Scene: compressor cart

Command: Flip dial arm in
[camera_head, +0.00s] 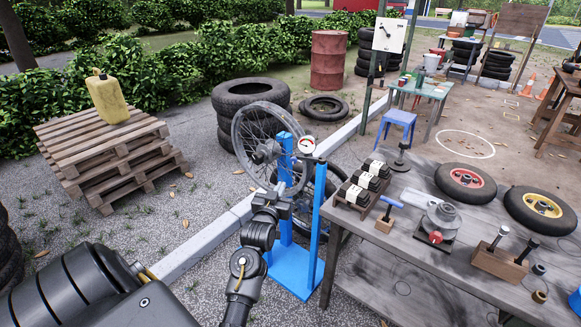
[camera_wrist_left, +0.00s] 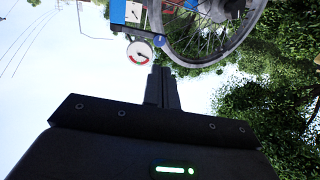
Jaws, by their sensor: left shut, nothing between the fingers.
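The round dial gauge (camera_head: 307,145), white-faced with a red arc, sits at the top of the blue wheel stand (camera_head: 319,225), beside the spoked wheel (camera_head: 262,148). The dial also shows in the left wrist view (camera_wrist_left: 139,52), left of the fingertips and apart from them in the picture. Its arm is too small to make out clearly. My left gripper (camera_head: 283,188) is in front of the stand, below the dial in the head view. In the left wrist view its fingers (camera_wrist_left: 161,72) are together and empty, pointing toward the wheel rim (camera_wrist_left: 205,60). My right gripper is out of view.
A grey workbench (camera_head: 420,262) with small tools, blocks and two small wheels stands right of the stand. Stacked tires (camera_head: 250,95) are behind the wheel. A pallet stack (camera_head: 105,160) with a yellow jug (camera_head: 107,100) is at left. A kerb (camera_head: 200,245) runs behind my left arm.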

